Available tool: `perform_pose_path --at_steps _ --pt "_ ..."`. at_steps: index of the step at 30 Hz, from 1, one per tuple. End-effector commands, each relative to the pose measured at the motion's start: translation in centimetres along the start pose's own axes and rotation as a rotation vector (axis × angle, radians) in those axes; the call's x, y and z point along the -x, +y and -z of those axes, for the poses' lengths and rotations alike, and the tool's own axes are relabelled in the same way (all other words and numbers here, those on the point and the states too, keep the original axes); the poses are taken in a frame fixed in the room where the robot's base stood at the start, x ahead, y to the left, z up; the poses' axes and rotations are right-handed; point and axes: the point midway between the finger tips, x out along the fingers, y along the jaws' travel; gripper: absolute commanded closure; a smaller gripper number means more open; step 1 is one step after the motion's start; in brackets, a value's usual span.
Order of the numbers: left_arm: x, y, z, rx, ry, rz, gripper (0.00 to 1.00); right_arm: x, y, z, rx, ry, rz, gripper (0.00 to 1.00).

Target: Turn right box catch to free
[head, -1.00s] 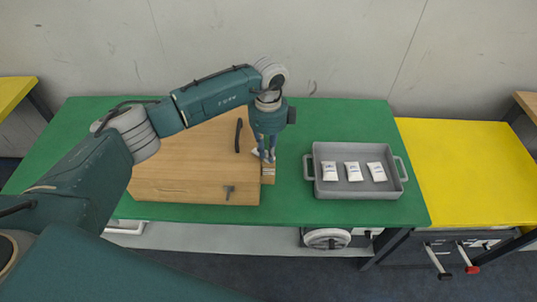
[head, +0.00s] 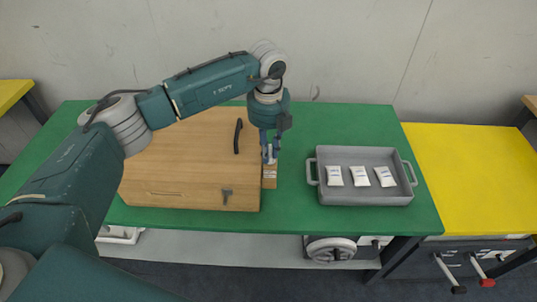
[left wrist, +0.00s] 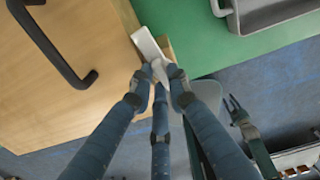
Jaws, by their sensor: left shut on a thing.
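A wooden box (head: 190,165) stands on the green table, with a black handle (head: 238,136) on top. On its right side is a small wooden block (head: 269,180), and a white catch (left wrist: 147,42) lies by that edge in the left wrist view. My left gripper (head: 269,150) points down at this right side. In the left wrist view its fingers (left wrist: 160,77) are shut on the near end of the white catch. The fingers partly hide the catch in the head view.
A grey tray (head: 365,199) with white packets (head: 360,176) stands on the green table (head: 330,116), right of the box, with bare table between them. A dark fitting (head: 227,193) is on the box's front. A yellow table (head: 480,180) adjoins on the right.

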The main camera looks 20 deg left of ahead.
Motion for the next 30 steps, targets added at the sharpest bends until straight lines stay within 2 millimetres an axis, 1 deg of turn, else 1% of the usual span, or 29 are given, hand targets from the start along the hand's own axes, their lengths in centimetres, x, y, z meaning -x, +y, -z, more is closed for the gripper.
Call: perform_pose_path --at_steps 1,10,26,27,29,30 --pt "-0.08 -0.03 -0.11 -0.027 -0.003 0.002 1.0 -0.46 0.01 -0.04 0.0 0.0 0.0 0.65" --pt "0.03 0.0 -0.13 -0.136 -0.002 0.0 1.0 -1.12 0.06 -0.11 0.0 0.0 -0.001 0.65" --pt "0.14 -0.01 -0.15 -0.159 -0.002 0.001 1.0 -1.19 0.32 -0.16 0.001 -0.001 -0.004 0.65" --pt "0.13 -0.01 -0.15 -0.159 -0.003 0.001 0.8 -1.19 0.32 -0.15 0.001 -0.001 -0.004 0.65" --pt "0.13 -0.01 -0.15 -0.159 -0.002 0.001 0.68 -1.19 0.31 -0.15 0.001 -0.001 -0.004 0.65" --pt "0.12 -0.01 -0.14 -0.159 -0.002 0.001 0.65 -1.19 0.31 -0.15 0.001 0.0 -0.004 0.65"
